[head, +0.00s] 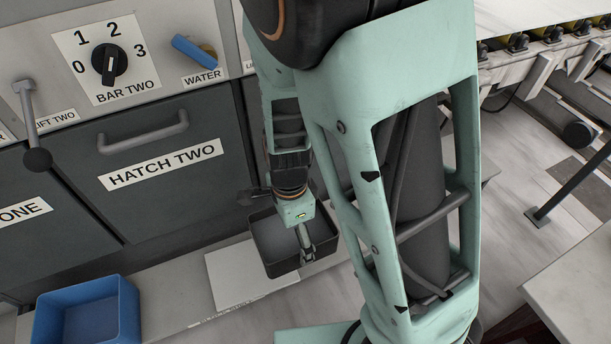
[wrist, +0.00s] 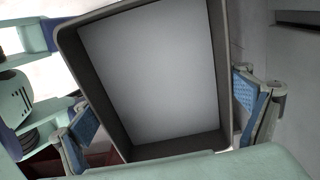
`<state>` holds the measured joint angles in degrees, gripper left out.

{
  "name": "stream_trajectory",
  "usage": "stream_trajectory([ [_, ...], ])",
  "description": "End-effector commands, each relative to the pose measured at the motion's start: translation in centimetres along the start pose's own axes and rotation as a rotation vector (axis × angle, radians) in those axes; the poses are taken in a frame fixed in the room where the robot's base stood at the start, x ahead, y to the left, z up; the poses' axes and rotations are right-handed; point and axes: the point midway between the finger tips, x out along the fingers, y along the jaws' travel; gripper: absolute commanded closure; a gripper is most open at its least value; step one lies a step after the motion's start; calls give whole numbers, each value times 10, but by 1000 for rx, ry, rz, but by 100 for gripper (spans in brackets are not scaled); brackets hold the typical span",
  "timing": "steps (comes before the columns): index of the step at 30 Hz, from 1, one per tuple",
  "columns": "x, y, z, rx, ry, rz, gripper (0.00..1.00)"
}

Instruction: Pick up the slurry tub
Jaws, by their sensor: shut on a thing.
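The slurry tub (head: 287,268) is a dark, open rectangular tub with a flat grey fill. In the head view it is low in the middle, below my wrist, partly hidden by my arm. In the wrist view the tub (wrist: 222,60) fills the middle, tilted in the picture. My gripper (head: 290,222) is shut on the tub, one finger at its near right side. In the wrist view blue-padded fingers of my gripper (wrist: 168,108) stand at two opposite sides of it. I cannot tell whether its base touches the surface below.
A white plate (head: 235,282) lies on the ledge just left of the tub. A blue bin (head: 88,315) stands at lower left. Behind is a panel with HATCH TWO (head: 160,165), a BAR TWO knob (head: 109,64) and a blue WATER handle (head: 195,52). A roller conveyor (head: 545,60) is upper right.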

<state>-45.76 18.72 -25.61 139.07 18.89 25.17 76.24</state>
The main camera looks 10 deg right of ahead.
Motion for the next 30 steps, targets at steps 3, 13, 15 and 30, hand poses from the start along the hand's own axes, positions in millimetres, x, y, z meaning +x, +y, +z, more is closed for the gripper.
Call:
stream_trajectory([
  [3,15,-10,-25,7,1,0,42],
  [13,61,-31,-77,5,0,1,42],
  [15,69,-33,-83,3,0,1,42],
  [30,113,-39,-96,0,-1,1,42],
])
